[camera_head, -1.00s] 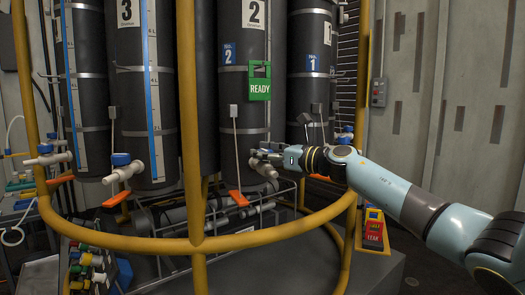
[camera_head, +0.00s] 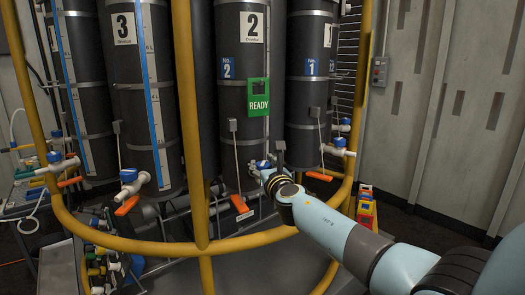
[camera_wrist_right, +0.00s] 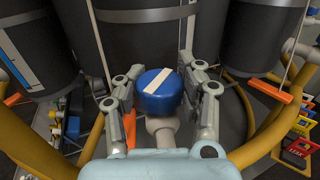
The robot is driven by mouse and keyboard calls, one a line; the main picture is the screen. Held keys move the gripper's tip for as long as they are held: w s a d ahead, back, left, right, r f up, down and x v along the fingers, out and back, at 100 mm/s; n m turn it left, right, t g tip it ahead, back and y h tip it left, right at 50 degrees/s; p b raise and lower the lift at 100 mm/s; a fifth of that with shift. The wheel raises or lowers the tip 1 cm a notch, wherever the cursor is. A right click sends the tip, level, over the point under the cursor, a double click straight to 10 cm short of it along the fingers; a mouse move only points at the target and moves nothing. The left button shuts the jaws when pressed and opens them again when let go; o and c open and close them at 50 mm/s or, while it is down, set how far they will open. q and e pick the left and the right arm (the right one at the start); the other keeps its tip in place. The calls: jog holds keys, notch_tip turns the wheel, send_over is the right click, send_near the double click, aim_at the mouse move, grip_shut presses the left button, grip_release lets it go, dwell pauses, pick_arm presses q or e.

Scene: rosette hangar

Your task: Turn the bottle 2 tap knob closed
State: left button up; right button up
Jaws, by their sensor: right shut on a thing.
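Bottle 2 (camera_head: 243,105) is a dark cylinder with a "2" label and a green READY tag (camera_head: 258,97). Its blue tap knob (camera_head: 262,164) shows partly behind my right gripper (camera_head: 268,173) in the head view. In the right wrist view, the round blue knob (camera_wrist_right: 158,98) has a white stripe lying diagonally across its top, on a pale tap body (camera_wrist_right: 162,127). My right gripper's two fingers (camera_wrist_right: 162,83) stand on either side of the knob and are shut on it. My left gripper is not in view.
A yellow rail (camera_head: 150,246) with uprights runs in front of the bottles. Bottle 3 (camera_head: 132,100) stands left and bottle 1 (camera_head: 310,95) right, each with a tap. An orange lever (camera_head: 240,204) hangs below bottle 2's tap.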

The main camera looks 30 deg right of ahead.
jog(key=shift+m+g+h, duration=0.3)
jog(key=shift+m+h, duration=0.2)
jog(key=shift+h, duration=0.3)
jog(key=shift+f+m+g+h, duration=0.2)
jog(key=shift+m+g+h, duration=0.3)
jog(key=shift+m+h, duration=0.45)
jog(key=m+g+h+b, duration=0.1)
jog(key=m+g+h, duration=0.1)
jog(key=h, duration=0.1)
jog(key=shift+f+b, duration=0.1)
jog(key=shift+b, duration=0.25)
jog(key=m+g+h+b, duration=0.2)
jog(key=g+h+b, duration=0.1)
jog(key=shift+m+b, duration=0.35)
jog(key=shift+b, duration=0.05)
jog(key=shift+s+m+g+h+b, duration=0.1)
jog(key=shift+m+g+h+b, duration=1)
jog(key=shift+g+b, duration=0.7)
jog(key=o, duration=1.3)
jog(key=shift+a+r, duration=0.1)
jog(key=shift+r, duration=0.15)
jog(key=shift+c, duration=0.2)
